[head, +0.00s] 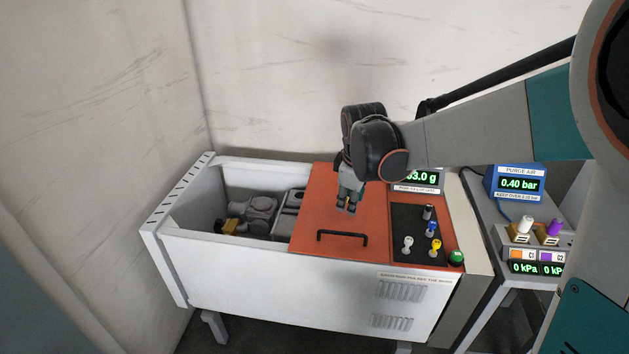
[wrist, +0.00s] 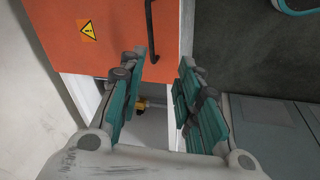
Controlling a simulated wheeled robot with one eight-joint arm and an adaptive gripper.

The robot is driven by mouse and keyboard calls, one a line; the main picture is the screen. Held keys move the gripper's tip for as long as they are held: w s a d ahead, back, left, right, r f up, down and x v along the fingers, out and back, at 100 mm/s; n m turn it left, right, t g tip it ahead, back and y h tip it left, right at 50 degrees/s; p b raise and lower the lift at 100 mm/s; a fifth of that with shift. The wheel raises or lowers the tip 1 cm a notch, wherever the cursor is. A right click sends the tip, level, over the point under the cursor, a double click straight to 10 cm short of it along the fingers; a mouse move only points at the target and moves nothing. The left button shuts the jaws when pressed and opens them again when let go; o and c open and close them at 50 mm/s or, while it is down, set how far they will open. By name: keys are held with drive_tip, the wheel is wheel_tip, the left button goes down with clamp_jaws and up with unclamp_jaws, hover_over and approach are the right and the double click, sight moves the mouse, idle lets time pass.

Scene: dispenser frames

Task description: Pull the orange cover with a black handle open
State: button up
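The orange cover (head: 340,205) lies flat on top of the white machine, and the left bay beside it is uncovered. Its black handle (head: 342,236) is a low bar near the front edge. My gripper (head: 346,208) points down above the cover, behind the handle in the head view. In the wrist view the gripper (wrist: 163,60) is open, with two teal fingers apart and nothing held. There the orange cover (wrist: 110,40) fills the upper left. One end of the black handle (wrist: 149,28) shows just beyond the fingertips. I see no contact with the handle.
The uncovered bay holds grey machinery (head: 255,212) and a brass part (head: 226,227). Right of the cover is a dark panel (head: 417,222) with several coloured knobs and a green button (head: 456,258). A blue purge-air display (head: 517,184) stands farther right. Walls close off the back and left.

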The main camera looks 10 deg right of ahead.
sight(339, 232)
drive_tip(key=w+f+n+b, duration=0.1)
drive_tip(key=w+f, duration=0.2)
drive_tip(key=f, duration=0.3)
drive_tip(key=w+f+n, duration=0.1)
drive_tip(key=w+f, duration=0.1)
drive_tip(key=f, duration=0.5)
drive_tip(key=w+f+n+g+b, duration=0.1)
drive_tip(key=w+f, duration=0.2)
drive_tip(key=f, duration=0.3)
drive_tip(key=shift+w+d+f+b, duration=0.1)
drive_tip(key=shift+w+f+b, duration=0.05)
drive_tip(key=shift+w+b, duration=0.2)
drive_tip(key=shift+c, duration=0.2)
clamp_jaws()
